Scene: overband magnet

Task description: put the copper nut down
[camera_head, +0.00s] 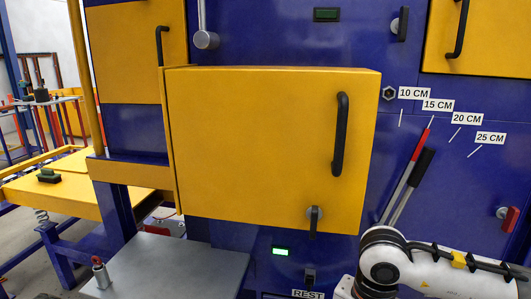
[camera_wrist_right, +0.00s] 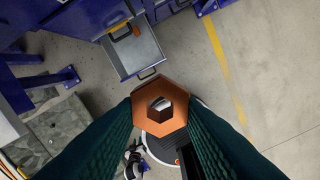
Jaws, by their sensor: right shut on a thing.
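The copper nut (camera_wrist_right: 160,88) is a hexagonal ring with a central hole, seen in the right wrist view. My right gripper (camera_wrist_right: 160,110) is shut on it, with a dark green finger on each side. The nut is held up in the air, with the floor and a grey drawer far beneath it. In the head view the nut and the right gripper are not seen; only part of my white right arm shows at the lower right. My left gripper is in neither view.
A yellow door (camera_head: 270,150) with a black handle stands on the blue machine. Red and black levers (camera_head: 408,170) stand beside the arm.

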